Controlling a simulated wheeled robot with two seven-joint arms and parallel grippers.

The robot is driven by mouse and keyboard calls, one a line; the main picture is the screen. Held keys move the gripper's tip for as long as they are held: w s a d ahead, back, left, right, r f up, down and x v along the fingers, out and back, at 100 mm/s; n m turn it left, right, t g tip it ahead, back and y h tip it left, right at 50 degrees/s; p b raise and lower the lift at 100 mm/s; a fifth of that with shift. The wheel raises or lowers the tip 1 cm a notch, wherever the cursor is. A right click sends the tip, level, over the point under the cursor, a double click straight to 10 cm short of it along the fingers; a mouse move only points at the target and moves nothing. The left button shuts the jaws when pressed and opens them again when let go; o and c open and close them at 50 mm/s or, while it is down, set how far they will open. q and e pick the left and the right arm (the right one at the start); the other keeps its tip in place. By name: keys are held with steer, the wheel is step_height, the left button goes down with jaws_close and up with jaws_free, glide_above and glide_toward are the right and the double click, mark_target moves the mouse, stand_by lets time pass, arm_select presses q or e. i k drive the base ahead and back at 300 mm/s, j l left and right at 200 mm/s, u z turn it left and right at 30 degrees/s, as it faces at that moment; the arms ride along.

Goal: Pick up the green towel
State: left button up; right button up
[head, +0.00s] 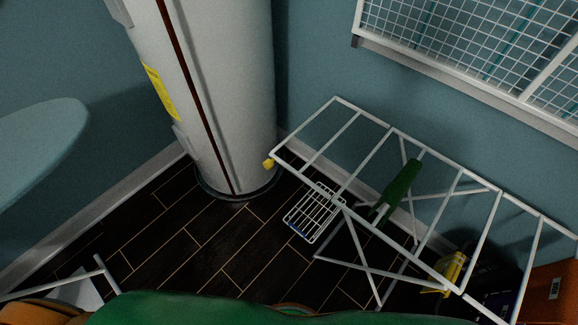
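A large dark green, soft-looking surface (200,309) fills the bottom edge, very close to the camera and cut off by the frame. It looks like cloth, but I cannot tell for sure that it is the green towel. A smaller, long green thing (398,188) shows at the white drying rack (362,158), slanting among its bars. I cannot tell whether it hangs on the rack or stands behind it. Neither of my grippers is in view, so no hold on anything shows.
A white cylindrical tank (222,95) stands in the corner. A small wire rack (315,212) lies on dark floor tiles (205,240). A yellow object (450,270) and an orange box (552,293) are at lower right. An ironing-board-like surface (35,140) juts in at left.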

mark_target(394, 193)
steer(key=l+z, duration=0.1)
steer(key=l, duration=0.55)
steer(key=i+l+z, duration=0.1)
steer(key=l, duration=0.5)
steer(key=k+j+u, duration=0.1)
steer(key=u, duration=0.4)
steer(key=j+u, duration=0.1)
steer(key=u, duration=0.4)
steer(key=z, duration=1.15)
steer(key=j+z, duration=0.15)
steer(key=j, duration=0.25)
steer(key=k+j+z, duration=0.15)
steer(key=j, duration=0.2)
steer(key=k+j+z, duration=0.15)
steer(key=j, duration=0.25)
steer(key=j+z, duration=0.15)
steer(key=j, duration=0.2)
